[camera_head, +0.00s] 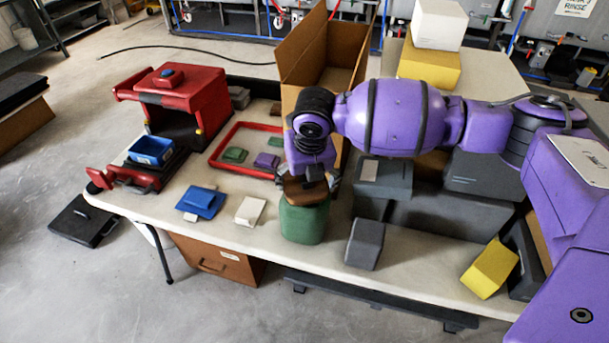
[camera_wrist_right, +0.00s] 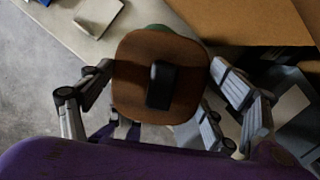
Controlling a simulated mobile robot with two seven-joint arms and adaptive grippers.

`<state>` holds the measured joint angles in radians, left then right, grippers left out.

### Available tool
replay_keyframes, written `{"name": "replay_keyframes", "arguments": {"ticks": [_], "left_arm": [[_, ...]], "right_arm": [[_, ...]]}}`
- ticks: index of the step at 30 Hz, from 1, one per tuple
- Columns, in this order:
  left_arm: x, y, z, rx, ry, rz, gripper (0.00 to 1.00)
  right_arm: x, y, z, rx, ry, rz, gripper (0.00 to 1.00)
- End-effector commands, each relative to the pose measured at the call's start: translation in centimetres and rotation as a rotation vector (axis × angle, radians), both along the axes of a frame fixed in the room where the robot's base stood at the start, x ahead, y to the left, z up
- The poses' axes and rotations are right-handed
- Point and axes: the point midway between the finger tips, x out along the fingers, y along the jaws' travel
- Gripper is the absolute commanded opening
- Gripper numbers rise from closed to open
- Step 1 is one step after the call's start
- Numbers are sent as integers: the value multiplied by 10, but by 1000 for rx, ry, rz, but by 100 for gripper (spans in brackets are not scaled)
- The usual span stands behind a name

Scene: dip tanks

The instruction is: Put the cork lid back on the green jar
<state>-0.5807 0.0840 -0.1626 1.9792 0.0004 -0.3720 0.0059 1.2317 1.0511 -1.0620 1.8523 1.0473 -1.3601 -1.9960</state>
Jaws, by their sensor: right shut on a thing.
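The green jar (camera_head: 304,222) stands upright near the front edge of the table in the head view. The brown cork lid (camera_head: 300,190) is at the top of the jar, under my right gripper (camera_head: 306,184). In the right wrist view the lid (camera_wrist_right: 140,80) shows from above with a dark knob, between the two fingers of my right gripper (camera_wrist_right: 160,92). The gripper is shut on the lid. A sliver of the green jar (camera_wrist_right: 183,36) shows beyond the lid's far edge. Whether the lid is seated or slightly above the rim cannot be told. My left gripper is not in view.
An open cardboard box (camera_head: 310,52) stands behind my right gripper. A red tray (camera_head: 222,143) with small blocks lies left of it. A dark grey block (camera_head: 365,244) stands close to the jar's right. A white block (camera_head: 250,211) and blue pieces (camera_head: 202,202) lie to its left.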

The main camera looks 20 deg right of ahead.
Motion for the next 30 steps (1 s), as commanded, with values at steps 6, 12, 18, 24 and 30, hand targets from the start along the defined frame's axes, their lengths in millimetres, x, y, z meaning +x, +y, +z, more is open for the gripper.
{"name": "replay_keyframes", "arguments": {"ticks": [6,12,18,24,30], "left_arm": [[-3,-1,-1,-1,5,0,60],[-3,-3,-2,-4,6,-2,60],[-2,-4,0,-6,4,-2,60],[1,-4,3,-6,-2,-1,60],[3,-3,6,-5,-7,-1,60]], "right_arm": [[0,0,0,0,0,0,56],[0,0,0,0,0,0,56],[0,0,1,0,0,0,56],[0,0,1,0,-1,-1,56],[1,-1,1,0,-1,-1,56]]}}
